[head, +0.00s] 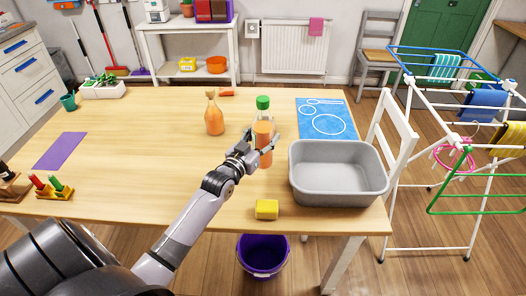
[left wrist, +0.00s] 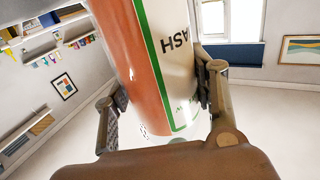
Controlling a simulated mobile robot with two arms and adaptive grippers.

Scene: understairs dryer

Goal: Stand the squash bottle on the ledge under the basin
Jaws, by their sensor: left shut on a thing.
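The squash bottle (head: 264,128), orange with a green cap and a pale label, is upright over the wooden table, left of the basin. My left gripper (head: 258,146) is shut around its side. In the left wrist view the bottle (left wrist: 160,70) fills the space between both fingers, its label reading "ASH" upside down. I cannot tell whether its base touches the table. The grey basin (head: 338,192) stands on the table at the right. I cannot make out a separate ledge under it. My right gripper is not in view.
A blue mat with white rings (head: 312,107) lies behind the basin. A yellow sponge (head: 266,209) is near the front edge. A purple bucket (head: 263,252) is on the floor.

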